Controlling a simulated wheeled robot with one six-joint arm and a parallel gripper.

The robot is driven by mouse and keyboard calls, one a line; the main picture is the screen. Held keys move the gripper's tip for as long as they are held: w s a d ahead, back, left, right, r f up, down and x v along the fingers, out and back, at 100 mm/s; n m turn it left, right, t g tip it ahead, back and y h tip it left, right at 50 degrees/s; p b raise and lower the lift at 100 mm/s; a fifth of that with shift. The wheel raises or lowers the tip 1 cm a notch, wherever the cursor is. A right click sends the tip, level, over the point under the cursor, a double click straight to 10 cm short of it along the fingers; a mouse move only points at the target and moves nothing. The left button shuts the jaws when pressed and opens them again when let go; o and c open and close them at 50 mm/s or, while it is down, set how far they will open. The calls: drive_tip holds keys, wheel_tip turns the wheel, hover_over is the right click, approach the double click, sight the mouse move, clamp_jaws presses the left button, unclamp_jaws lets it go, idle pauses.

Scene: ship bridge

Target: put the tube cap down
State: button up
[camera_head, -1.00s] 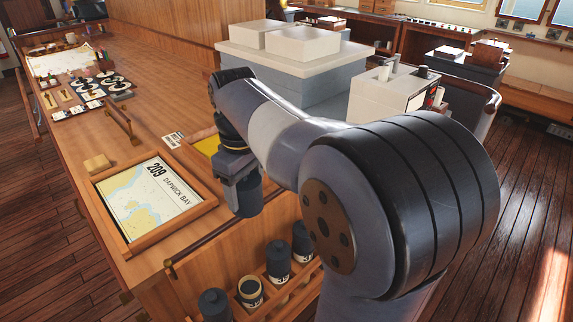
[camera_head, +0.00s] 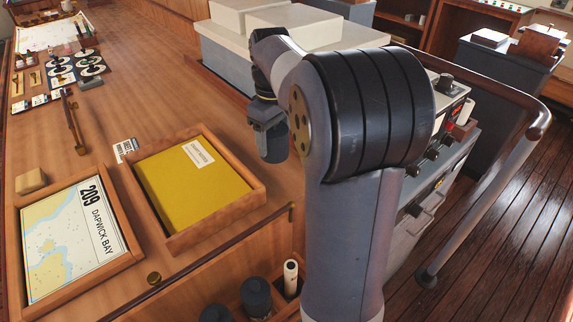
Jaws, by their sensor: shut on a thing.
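My gripper (camera_head: 267,122) is shut on the tube cap (camera_head: 274,146), a dark blue-grey cylinder hanging below the fingers. The cap is held in the air, in the picture just right of the yellow-filled tray. Its lower end looks free of any surface, though its exact height is hard to judge. At the bottom edge, dark capped tubes (camera_head: 257,294) stand in a wooden rack, and a pale tube or roll (camera_head: 290,276) stands beside them. My own arm hides part of the rack.
The wooden counter has a framed Dapwick Bay chart (camera_head: 70,240), a tray with a yellow folder (camera_head: 190,187), a wooden block (camera_head: 31,181) and a rail (camera_head: 73,122). Bare counter (camera_head: 150,85) lies behind the tray. A console (camera_head: 440,165) and metal handrail (camera_head: 480,215) stand right.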

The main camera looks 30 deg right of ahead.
drive_tip(key=f, duration=0.6)
drive_tip(key=shift+w+d+f, duration=0.2)
drive_tip(key=shift+w+d, duration=0.05)
drive_tip(key=shift+d, duration=0.15)
drive_tip(key=shift+f, duration=1.8)
drive_tip(key=shift+f, duration=0.15)
drive_tip(key=o, duration=1)
drive_tip(key=shift+c, duration=0.2)
wheel_tip(320, 180, up, 12)
drive_tip(key=shift+r, duration=0.2)
drive_tip(key=shift+f, duration=0.1)
